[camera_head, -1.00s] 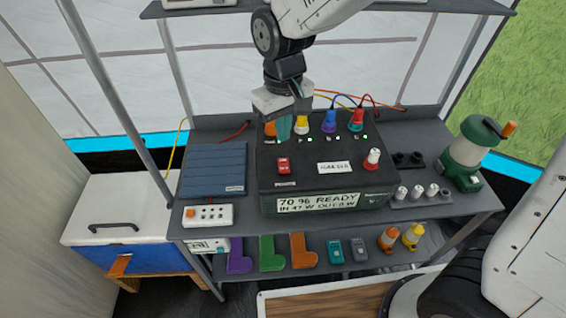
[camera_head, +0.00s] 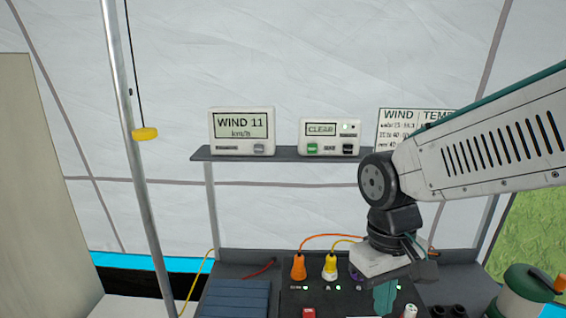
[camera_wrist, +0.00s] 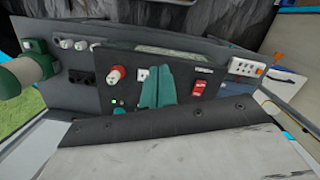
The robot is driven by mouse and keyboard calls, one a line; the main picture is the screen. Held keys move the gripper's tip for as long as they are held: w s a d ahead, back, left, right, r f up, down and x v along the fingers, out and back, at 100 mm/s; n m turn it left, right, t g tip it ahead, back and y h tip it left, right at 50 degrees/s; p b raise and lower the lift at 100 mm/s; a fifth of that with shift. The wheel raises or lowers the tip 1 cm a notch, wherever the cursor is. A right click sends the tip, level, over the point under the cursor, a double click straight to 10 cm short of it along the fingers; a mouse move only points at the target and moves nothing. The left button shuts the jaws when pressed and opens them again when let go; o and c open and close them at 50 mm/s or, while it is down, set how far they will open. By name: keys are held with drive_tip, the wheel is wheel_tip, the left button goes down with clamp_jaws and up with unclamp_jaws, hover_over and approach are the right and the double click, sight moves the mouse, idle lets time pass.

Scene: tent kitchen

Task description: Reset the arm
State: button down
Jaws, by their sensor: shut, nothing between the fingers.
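My gripper (camera_head: 385,298) has teal fingers, shut with nothing between them. It points down over the right part of the black power box (camera_head: 345,298). In the wrist view the closed fingers (camera_wrist: 157,90) stand in front of the box panel, between a red-and-white knob (camera_wrist: 115,76) and a red switch (camera_wrist: 199,87). An orange plug (camera_head: 298,268) and a yellow plug (camera_head: 330,267) stand in the box to the left of my gripper. The gripper and wrist hide the sockets to their right.
A shelf (camera_head: 285,154) above holds a wind display (camera_head: 242,130), a CLEAR display (camera_head: 330,136) and a wind/temp chart (camera_head: 405,122). A metal pole (camera_head: 140,150) stands left. A green lantern (camera_head: 530,292) is at right. The air left of my arm is clear.

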drive_tip(key=s+d+r+m+t, duration=0.2)
drive_tip(key=s+d+r+m, duration=0.2)
drive_tip(key=s+d, duration=0.5)
drive_tip(key=shift+s+d+r+t+y, duration=0.35)
drive_tip(key=shift+d+r, duration=0.25)
drive_tip(key=shift+r, duration=0.25)
